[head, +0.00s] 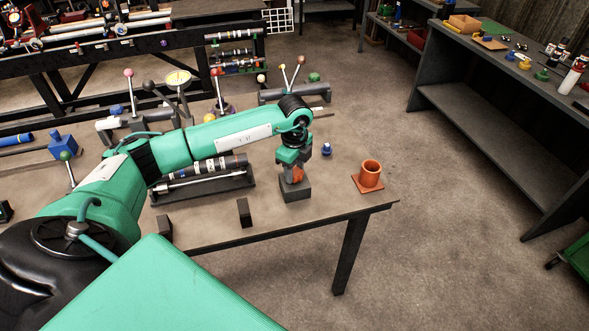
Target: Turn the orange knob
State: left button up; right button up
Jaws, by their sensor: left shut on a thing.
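The orange knob (297,176) sits on a dark block (295,192) near the front right part of the table. My left arm reaches in from the left, and its gripper (292,172) points down at the knob from above. The left gripper is shut on the orange knob, and its fingers hide part of it. My right gripper is not in view.
An orange cup-like part on a square base (369,176) stands right of the block, near the table edge (330,216). A small blue piece (326,150) lies behind. A driveshaft in a dark cradle (205,185) and small dark blocks (243,212) are to the left.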

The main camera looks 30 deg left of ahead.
aim_at(295, 172)
pick_arm(q)
jog(key=shift+w+r, duration=0.1)
jog(key=o, duration=1)
jog(key=shift+r+b, duration=1.6)
jog(key=shift+r, duration=5.3)
jog(key=shift+f, duration=0.1)
